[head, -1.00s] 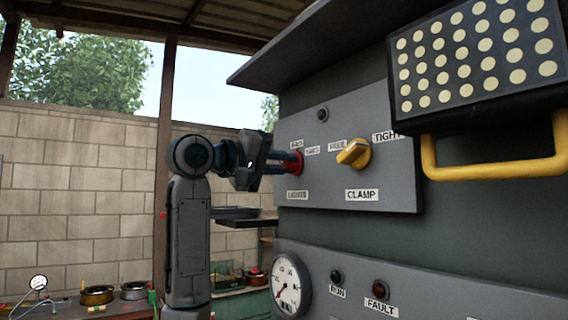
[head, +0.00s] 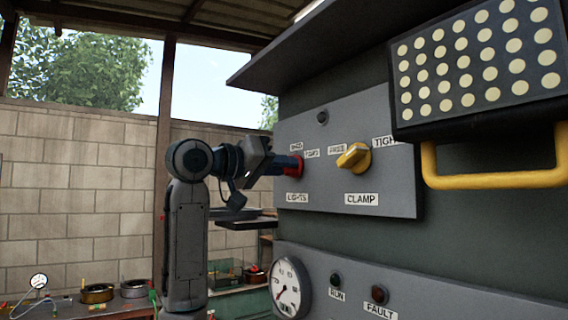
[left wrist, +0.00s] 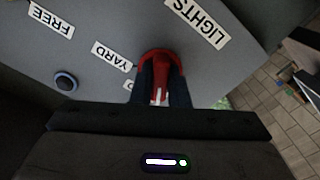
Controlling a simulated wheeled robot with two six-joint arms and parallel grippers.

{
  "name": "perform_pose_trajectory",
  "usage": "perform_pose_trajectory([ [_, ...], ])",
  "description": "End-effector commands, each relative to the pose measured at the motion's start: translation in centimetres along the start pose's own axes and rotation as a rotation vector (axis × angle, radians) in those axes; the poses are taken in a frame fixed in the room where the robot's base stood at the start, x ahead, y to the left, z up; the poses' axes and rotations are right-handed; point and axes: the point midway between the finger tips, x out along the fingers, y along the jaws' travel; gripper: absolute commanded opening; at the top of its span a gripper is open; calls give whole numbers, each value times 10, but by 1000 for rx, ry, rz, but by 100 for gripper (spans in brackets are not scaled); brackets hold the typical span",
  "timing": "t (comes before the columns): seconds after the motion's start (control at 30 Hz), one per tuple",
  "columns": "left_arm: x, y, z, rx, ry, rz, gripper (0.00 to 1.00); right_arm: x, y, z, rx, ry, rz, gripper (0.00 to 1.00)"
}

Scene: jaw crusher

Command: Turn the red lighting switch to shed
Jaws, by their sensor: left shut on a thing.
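The red lighting switch (head: 299,166) is on the grey panel (head: 390,110), above the LIGHTS label (head: 297,198). My left gripper (head: 289,165) reaches it from the left, with its fingers shut around the knob. In the left wrist view the red switch (left wrist: 160,62) sits between the two dark fingers of my left gripper (left wrist: 164,85), and a white mark shows on it. The YARD label (left wrist: 112,54) is beside it, and another label is mostly hidden by a finger. The knob's exact setting is hard to read. My right gripper is not in view.
A yellow CLAMP knob (head: 353,157) is right of the switch, between FREE and TIGHT labels. A dark box with pale dots (head: 480,60) and a yellow handle (head: 490,180) juts out at upper right. A gauge (head: 290,288) and RUN and FAULT lamps are below.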

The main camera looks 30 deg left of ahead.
Motion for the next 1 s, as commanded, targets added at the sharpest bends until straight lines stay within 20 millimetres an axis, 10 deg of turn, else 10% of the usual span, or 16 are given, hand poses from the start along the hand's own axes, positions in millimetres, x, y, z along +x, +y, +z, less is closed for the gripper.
perform_pose_trajectory([
  [1.0,0,-1,0,553,-1,0,0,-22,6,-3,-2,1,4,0],
])
